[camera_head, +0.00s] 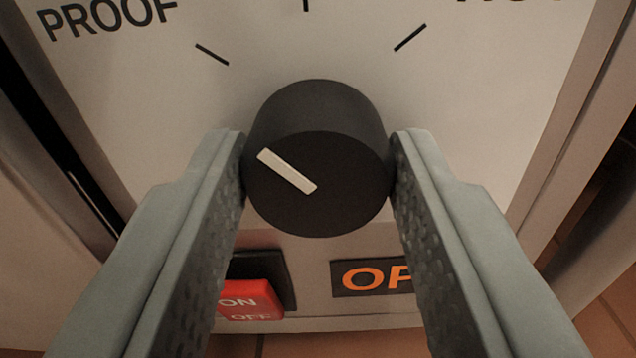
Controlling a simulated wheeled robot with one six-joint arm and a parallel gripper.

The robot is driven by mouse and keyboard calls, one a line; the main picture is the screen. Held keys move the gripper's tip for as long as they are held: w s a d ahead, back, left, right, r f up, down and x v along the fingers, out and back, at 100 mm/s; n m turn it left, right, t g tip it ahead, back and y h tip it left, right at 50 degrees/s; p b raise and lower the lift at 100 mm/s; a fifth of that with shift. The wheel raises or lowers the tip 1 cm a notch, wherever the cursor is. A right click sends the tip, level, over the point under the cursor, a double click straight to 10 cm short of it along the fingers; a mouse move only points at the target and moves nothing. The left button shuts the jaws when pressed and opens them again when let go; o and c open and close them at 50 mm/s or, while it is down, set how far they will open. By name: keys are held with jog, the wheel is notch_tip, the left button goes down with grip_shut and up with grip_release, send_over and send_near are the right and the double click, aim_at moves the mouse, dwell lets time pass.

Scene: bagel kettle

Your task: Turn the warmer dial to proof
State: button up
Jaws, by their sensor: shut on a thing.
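The warmer dial (325,206) is a round black knob with a white pointer line, in the middle of the view. Its pointer slants to the upper left, toward the tick mark beside the word PROOF (108,16). My gripper (319,168) is shut on the dial, with one grey textured finger against its left side and one against its right side.
The dial stands out from a pale panel (150,105) with tick marks above it. Below it are a red ON/OFF switch (252,302) and a black label with orange letters (370,279), partly hidden by my right finger. Tiled floor shows at the bottom right.

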jog(key=shift+n, duration=0.9)
jog(key=o, duration=1)
jog(key=shift+s, duration=0.1)
